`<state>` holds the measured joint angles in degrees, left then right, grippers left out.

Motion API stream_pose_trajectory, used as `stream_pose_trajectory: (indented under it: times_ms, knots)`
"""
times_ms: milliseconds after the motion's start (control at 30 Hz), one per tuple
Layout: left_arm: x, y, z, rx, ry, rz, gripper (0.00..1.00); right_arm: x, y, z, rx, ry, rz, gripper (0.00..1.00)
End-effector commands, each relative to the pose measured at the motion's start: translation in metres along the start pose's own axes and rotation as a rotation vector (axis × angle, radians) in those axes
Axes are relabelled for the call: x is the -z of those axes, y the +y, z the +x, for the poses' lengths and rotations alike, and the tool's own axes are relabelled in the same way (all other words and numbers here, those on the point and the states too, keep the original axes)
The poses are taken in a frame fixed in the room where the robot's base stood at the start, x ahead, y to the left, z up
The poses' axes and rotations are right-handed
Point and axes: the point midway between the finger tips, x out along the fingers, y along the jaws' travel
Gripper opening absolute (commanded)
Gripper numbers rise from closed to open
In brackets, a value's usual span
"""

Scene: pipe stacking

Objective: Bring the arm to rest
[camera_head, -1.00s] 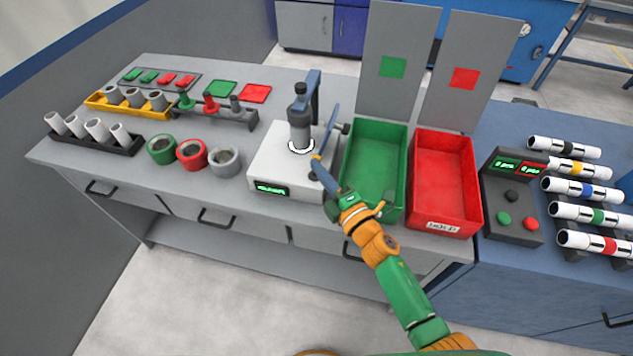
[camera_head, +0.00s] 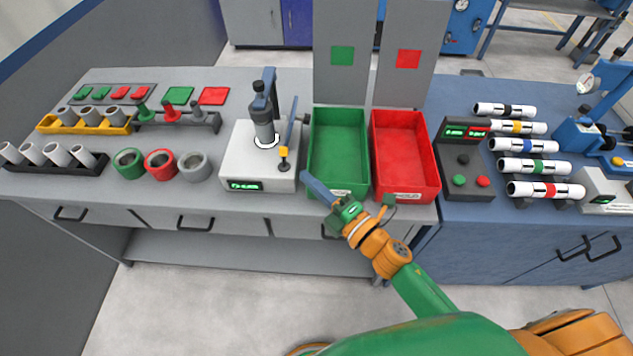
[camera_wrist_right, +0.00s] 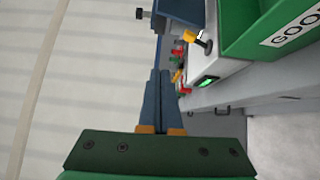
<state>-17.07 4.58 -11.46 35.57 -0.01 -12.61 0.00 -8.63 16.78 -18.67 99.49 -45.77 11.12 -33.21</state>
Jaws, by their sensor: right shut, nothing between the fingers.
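My right gripper (camera_head: 305,175) is shut and empty, its blue-grey fingers together. It is just in front of the green bin's near left corner, above the bench's front edge. In the right wrist view its closed fingers (camera_wrist_right: 160,75) point up the picture with nothing between them. The white press station (camera_head: 240,165) stands to the gripper's left, with a dark upright tool. Its blue lever (camera_head: 291,115) hangs with a yellow knob (camera_head: 284,153) at the lower end, apart from the fingers. My left gripper is not in view.
A green bin (camera_head: 318,185) and a red bin (camera_head: 433,190) stand right of the press. Green, red and grey rings (camera_head: 194,167) and pipe racks (camera_head: 80,174) lie to the left. A control box (camera_head: 467,198) and banded tubes (camera_head: 540,189) are on the blue bench.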

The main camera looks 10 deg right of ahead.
Motion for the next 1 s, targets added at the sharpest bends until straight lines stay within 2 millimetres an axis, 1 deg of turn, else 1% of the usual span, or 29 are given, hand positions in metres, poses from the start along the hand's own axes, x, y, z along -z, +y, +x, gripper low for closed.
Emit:
stream_pose_trajectory:
  times_ms: [33, 100, 200, 667, 733, 767, 800, 867, 900, 967, 1000]
  knots:
    - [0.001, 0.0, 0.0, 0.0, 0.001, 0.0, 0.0, 0.0, 0.001, -0.006, 0.002, 0.0, 0.0, 0.0]
    - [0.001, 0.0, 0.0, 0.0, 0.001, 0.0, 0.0, -0.001, 0.003, -0.012, 0.002, 0.0, -0.001, 0.0]
    - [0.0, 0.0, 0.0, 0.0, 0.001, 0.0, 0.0, -0.001, 0.005, -0.016, 0.0, 0.0, 0.0, 0.0]
    - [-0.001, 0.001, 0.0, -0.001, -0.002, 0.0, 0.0, -0.003, 0.006, -0.017, 0.002, -0.011, 0.011, 0.0]
    - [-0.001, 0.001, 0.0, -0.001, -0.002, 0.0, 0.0, -0.016, 0.005, -0.02, 0.021, -0.095, 0.094, 0.0]
    - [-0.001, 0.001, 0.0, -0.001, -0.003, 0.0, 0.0, -0.027, 0.004, -0.023, 0.037, -0.162, 0.163, 0.0]
    - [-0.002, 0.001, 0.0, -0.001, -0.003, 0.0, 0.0, -0.043, -0.002, -0.031, 0.07, -0.272, 0.282, 0.0]
    - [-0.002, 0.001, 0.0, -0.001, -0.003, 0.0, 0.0, -0.063, -0.015, -0.05, 0.129, -0.443, 0.482, 0.0]
    - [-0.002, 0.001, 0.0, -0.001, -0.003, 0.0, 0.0, -0.07, -0.027, -0.064, 0.174, -0.547, 0.612, 0.0]
    - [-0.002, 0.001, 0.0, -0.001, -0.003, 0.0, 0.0, -0.075, -0.044, -0.086, 0.239, -0.678, 0.779, 0.0]
    - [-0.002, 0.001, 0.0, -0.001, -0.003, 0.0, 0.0, -0.073, -0.054, -0.1, 0.283, -0.752, 0.877, 0.0]
